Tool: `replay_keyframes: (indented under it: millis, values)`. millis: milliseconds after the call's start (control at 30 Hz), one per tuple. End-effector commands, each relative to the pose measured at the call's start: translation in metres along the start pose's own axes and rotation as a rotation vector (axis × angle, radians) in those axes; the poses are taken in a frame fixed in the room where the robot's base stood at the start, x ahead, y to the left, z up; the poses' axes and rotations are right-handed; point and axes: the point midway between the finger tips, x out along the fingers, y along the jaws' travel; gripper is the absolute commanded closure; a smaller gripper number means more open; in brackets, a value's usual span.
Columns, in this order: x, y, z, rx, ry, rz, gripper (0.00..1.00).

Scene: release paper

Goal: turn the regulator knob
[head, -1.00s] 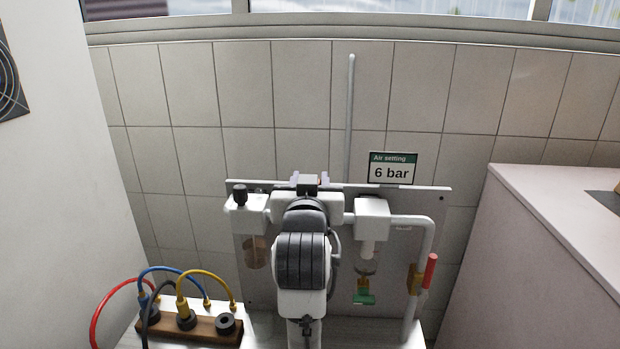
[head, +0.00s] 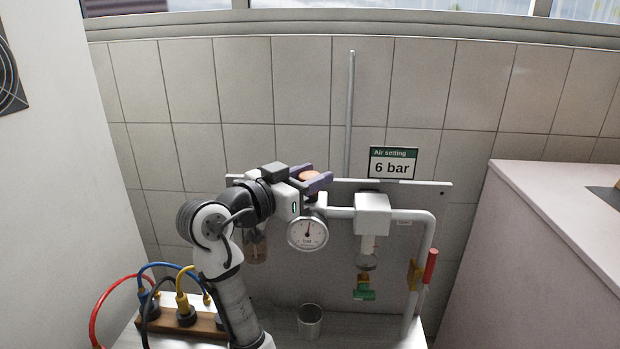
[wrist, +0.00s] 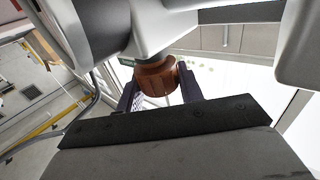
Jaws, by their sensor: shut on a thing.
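The regulator knob (head: 308,176) is orange-brown and sits on top of the regulator, above the round pressure gauge (head: 307,233). My gripper (head: 317,181) reaches in from the left and is shut on the knob, with its purple fingers on either side. The wrist view shows the ribbed knob (wrist: 157,77) between the two fingers. The gauge has a white face, and its needle points roughly straight up; its numbers are too small to read. A sign (head: 392,162) on the wall reads "Air setting 6 bar".
A metal cup (head: 310,321) stands below the gauge. A white pipe with a red-handled valve (head: 430,266) is at the right. A wooden block with coloured cables (head: 186,318) is at the lower left. A pale cabinet (head: 545,255) stands at the right.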

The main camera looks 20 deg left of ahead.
Motion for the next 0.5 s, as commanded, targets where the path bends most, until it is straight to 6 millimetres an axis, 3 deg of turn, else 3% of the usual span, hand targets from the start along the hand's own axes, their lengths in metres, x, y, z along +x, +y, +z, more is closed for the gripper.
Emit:
replay_keyframes:
  millis: [500]
  values:
    - [0.0002, -0.0002, 0.0, -0.001, -0.001, 0.037, 0.86]
